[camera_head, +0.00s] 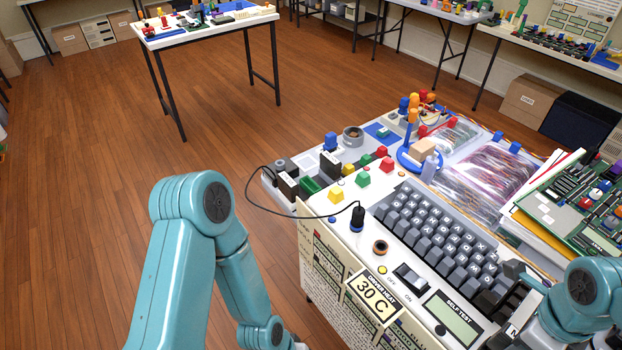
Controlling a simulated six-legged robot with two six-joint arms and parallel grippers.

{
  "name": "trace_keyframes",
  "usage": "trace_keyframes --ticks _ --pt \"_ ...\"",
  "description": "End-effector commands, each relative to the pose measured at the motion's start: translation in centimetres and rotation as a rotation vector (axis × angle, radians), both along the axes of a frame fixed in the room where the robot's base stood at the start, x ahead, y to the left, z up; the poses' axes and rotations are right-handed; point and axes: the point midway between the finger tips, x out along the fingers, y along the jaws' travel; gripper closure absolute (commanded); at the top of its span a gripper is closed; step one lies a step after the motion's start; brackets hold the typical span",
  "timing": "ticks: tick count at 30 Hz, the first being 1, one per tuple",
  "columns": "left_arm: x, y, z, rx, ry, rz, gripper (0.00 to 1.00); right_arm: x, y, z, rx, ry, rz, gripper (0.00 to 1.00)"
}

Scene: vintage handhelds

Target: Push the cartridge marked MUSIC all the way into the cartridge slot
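A pale label with what looks like a letter M (513,331) shows at the lower right. It may be the MUSIC cartridge, but my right arm covers most of it. My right gripper (512,294) is dark and close by this label, beside the keyboard's right end. Its fingertips are largely hidden, so I cannot tell whether it is open or shut, or whether it touches the label. The cartridge slot cannot be made out. My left arm comes in at the lower left, over the floor beside the table, and its gripper is below the picture's edge.
The console panel holds a dark keyboard (438,232), a rocker switch (411,279), a SELF TEST display (452,318) and a 30 C card (373,296). Coloured buttons (363,179) and a black cable plug (357,216) stand behind. Boards and papers crowd the right. Open floor lies left.

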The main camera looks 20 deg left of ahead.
Motion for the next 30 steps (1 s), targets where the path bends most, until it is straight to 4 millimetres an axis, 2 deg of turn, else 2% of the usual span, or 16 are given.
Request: trace_keyframes --ticks 14,15,17,18,23,24,25,30 --pt "0.0 0.0 -1.09 0.0 0.0 0.0 0.36 -0.01 0.0 -1.06 0.0 0.0 0.0 1.0" --pt "0.0 0.0 -1.03 0.0 0.0 0.0 0.36 -0.01 0.0 -0.99 0.0 0.0 0.0 0.6" --pt "0.0 0.0 -0.98 0.0 0.0 0.0 0.36 -0.01 0.0 -0.95 0.0 0.0 0.0 0.4" --pt "0.0 0.0 -0.98 0.0 0.0 0.0 0.36 -0.01 0.0 -0.95 0.0 0.0 0.0 0.36" --pt "0.0 0.0 -0.98 0.0 0.0 0.0 0.36 -0.01 0.0 -0.94 0.0 0.0 0.0 0.36" --pt "0.0 0.0 -0.98 0.0 0.0 0.0 0.36 -0.01 0.0 -0.96 0.0 0.0 0.0 0.4" --pt "0.0 0.0 -0.98 0.0 0.0 0.0 0.36 -0.01 0.0 -0.95 0.0 0.0 0.0 0.49" --pt "0.0 0.0 -0.98 0.0 0.0 0.0 0.36 -0.01 0.0 -0.95 0.0 0.0 0.0 0.51"
